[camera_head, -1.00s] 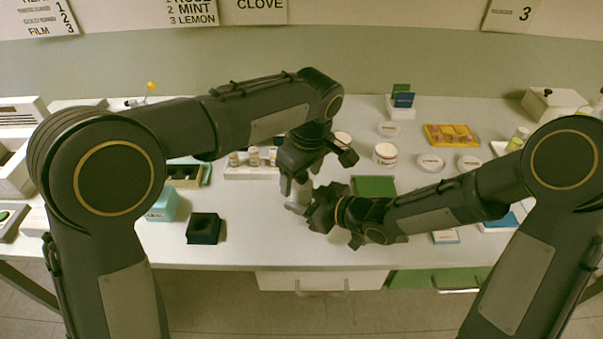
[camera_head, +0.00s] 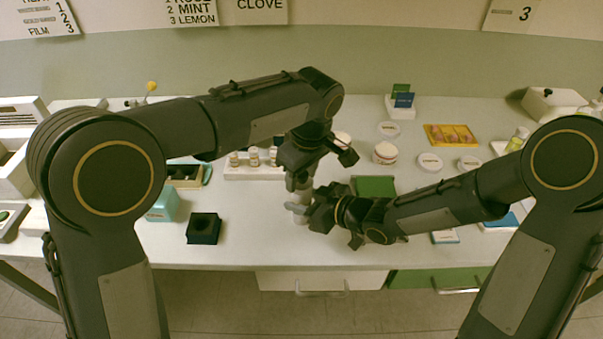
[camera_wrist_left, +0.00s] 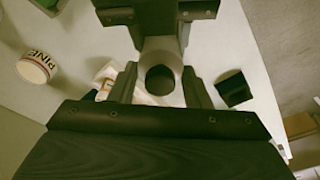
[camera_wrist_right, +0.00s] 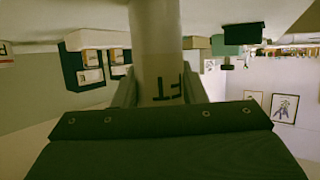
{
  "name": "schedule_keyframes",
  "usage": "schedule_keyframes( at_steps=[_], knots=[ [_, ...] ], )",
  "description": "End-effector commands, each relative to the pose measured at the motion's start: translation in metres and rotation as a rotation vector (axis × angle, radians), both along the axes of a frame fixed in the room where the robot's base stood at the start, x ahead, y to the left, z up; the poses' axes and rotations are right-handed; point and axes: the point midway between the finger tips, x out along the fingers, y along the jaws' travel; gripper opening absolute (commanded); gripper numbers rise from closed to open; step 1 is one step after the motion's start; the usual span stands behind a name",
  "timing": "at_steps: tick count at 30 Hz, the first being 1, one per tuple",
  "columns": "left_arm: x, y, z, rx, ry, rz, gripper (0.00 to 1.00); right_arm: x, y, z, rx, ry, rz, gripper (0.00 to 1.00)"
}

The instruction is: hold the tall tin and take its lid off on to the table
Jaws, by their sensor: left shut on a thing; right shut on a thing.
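The tall tin (camera_head: 301,219) is pale grey and stands near the table's front middle, partly hidden by my grippers. My left gripper (camera_head: 298,184) comes from above and is shut at its upper end, on the lid. In the left wrist view a grey round shape with a dark round centre, which looks like the lid (camera_wrist_left: 175,60), lies between the fingers. My right gripper (camera_head: 302,209) reaches in from the right and is shut on the tin's side. The right wrist view shows the tin's body (camera_wrist_right: 158,45) with dark lettering between the fingers. Any gap under the lid cannot be made out.
A dark block with a round hollow (camera_head: 203,228) stands left of the tin. A rack of small bottles (camera_head: 252,171) is behind it. Bare table lies between block and tin.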

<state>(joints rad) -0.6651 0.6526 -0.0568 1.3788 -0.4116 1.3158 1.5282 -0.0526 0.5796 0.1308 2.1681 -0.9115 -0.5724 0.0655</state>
Motion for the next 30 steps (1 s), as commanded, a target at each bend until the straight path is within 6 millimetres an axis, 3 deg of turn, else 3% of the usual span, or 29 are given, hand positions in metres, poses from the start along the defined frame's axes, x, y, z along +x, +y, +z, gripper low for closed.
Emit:
schedule_keyframes(
  at_steps=[30],
  knots=[
    [0.000, 0.000, 0.022, 0.000, 0.000, 0.000, 0.16, 0.000, 0.000, 0.000, -0.001, 0.001, 0.000, 0.00]
  ],
)
